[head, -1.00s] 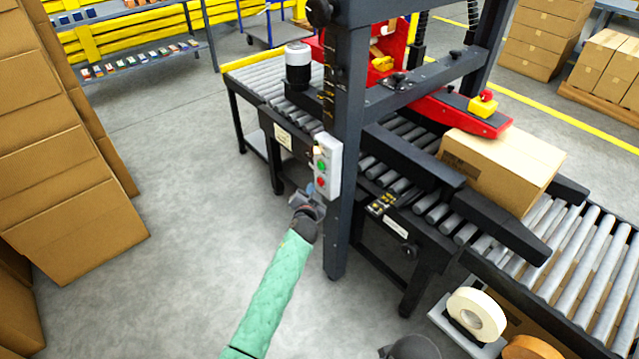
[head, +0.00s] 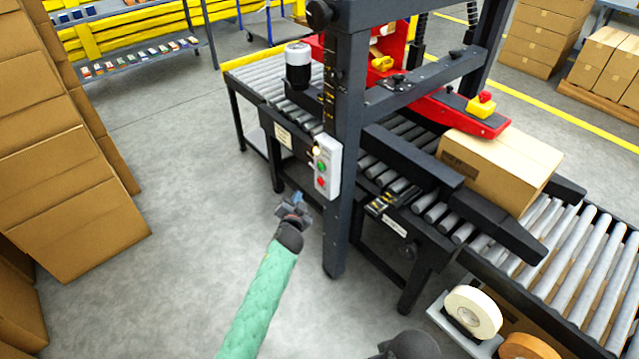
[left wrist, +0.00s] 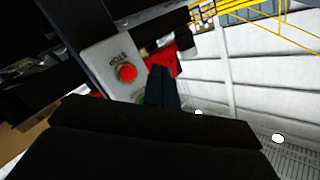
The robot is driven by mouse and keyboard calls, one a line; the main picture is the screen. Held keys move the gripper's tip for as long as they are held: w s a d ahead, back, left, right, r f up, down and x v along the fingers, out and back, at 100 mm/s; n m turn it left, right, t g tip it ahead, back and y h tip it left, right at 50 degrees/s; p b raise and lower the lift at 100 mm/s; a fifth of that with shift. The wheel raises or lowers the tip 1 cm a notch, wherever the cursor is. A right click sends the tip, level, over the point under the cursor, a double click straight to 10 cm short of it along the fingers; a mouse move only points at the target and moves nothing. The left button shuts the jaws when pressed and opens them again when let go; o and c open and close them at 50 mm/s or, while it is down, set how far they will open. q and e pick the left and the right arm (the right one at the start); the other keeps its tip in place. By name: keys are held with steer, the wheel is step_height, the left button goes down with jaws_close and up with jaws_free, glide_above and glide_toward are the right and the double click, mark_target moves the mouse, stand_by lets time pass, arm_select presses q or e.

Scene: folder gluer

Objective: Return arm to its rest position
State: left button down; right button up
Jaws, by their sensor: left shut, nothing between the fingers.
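My left gripper (head: 295,204) is shut and empty, at the end of my green-sleeved left arm. It stands in the air a little below and left of the grey control box (head: 327,166), apart from it. The box is on the dark post of the machine (head: 343,215) and has a green button and a red button. In the left wrist view the red button (left wrist: 127,72) shows on the box face, past the dark gripper finger (left wrist: 160,88), which hides part of the green button. My right gripper is not seen.
A cardboard box (head: 500,165) sits on the roller conveyor (head: 590,270) under the machine's red head. Stacked cartons (head: 80,220) stand at the left. Tape rolls (head: 473,312) lie at the lower right. The floor (head: 190,200) between the cartons and the machine is clear.

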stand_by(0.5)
